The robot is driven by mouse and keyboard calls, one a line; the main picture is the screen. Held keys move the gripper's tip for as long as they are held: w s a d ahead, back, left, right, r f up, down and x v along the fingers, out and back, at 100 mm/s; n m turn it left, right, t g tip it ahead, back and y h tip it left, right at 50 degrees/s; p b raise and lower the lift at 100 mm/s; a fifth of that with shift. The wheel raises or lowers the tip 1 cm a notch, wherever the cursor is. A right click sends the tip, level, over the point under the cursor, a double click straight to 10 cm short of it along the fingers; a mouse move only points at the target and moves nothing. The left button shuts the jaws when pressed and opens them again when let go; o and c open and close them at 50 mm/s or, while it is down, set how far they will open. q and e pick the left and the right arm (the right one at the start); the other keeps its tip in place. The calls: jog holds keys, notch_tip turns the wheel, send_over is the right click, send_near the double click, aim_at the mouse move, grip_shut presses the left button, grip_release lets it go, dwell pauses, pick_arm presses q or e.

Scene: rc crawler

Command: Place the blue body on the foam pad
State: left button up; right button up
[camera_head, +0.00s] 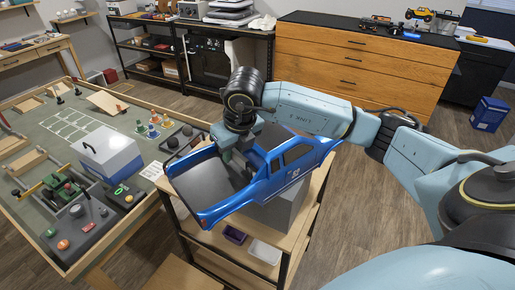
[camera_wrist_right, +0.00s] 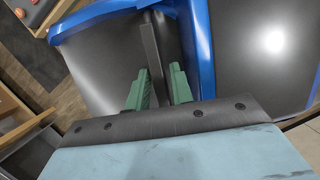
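The blue body (camera_head: 287,165) is a pickup-truck shell with a dark open bed. In the head view it is over a grey block (camera_head: 290,209) on a small wooden bench, its bed end reaching past the block to the left. I cannot tell whether it touches the block. My right gripper (camera_head: 226,154) reaches down at the front of the bed, behind the cab. In the right wrist view its green fingers (camera_wrist_right: 160,84) are close on both sides of a thin dark upright wall of the blue body (camera_wrist_right: 202,45). I cannot clearly identify the foam pad. My left gripper is out of view.
A large low table (camera_head: 45,118) on the left carries a white-and-blue box (camera_head: 107,153), a dark tray with wheels (camera_head: 180,139) and small coloured parts. The bench's lower shelf holds a white bin (camera_head: 264,252) and a purple bin (camera_head: 235,235). A wooden drawer cabinet (camera_head: 365,66) stands behind.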

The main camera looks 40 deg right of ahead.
jog(key=shift+x, duration=1)
jog(key=shift+f, duration=0.15)
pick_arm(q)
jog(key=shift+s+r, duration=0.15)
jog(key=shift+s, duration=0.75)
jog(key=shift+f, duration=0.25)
pick_arm(e)
jog(key=shift+f, duration=0.15)
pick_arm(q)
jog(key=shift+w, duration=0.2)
pick_arm(e)
grip_shut()
